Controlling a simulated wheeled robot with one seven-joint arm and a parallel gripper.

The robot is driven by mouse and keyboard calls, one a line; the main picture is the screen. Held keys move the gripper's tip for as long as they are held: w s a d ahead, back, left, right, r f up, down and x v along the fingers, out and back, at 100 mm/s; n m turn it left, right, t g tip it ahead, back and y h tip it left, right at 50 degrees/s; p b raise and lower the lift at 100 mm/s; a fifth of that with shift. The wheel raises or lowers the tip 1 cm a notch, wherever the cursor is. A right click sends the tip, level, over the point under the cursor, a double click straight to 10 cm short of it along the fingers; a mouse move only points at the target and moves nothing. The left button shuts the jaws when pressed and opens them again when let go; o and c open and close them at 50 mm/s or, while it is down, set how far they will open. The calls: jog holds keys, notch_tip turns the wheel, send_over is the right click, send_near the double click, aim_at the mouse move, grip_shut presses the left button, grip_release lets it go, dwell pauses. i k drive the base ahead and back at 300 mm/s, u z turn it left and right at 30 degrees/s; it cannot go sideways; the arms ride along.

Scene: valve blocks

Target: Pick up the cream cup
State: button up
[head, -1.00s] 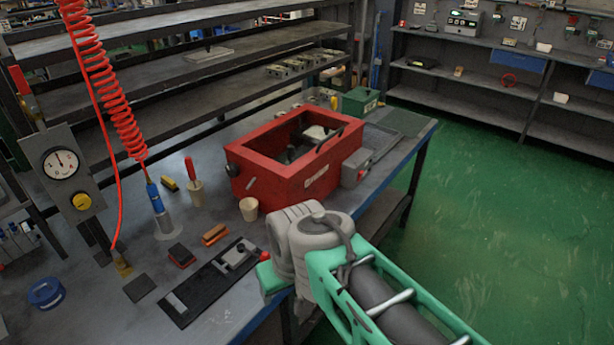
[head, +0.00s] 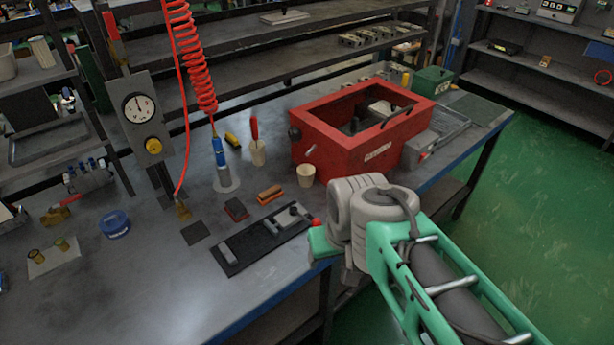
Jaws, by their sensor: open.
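The cream cup (head: 306,175) stands upright on the grey workbench, just in front of the left part of the red box. It is small and open at the top. A similar pale holder (head: 257,153) with a red-handled tool in it stands behind it to the left. My arm reaches in from the lower right, its grey joint in front of the red box and right of the cup. My gripper's fingers do not show; the arm's end is hidden behind or below that joint.
The red box (head: 345,160) stands close behind and right of the cup. A black plate with a lever (head: 262,242), an orange-brown block (head: 270,194) and a dark red block (head: 236,210) lie in front. A red coiled hose (head: 193,65) hangs at left. Bare bench (head: 160,265) lies front left.

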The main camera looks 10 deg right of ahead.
aim_at(306, 171)
jog(key=u, duration=0.05)
jog(key=k, duration=0.4)
jog(key=z, duration=0.9)
jog(key=i, duration=0.8)
jog(key=u, duration=3.2)
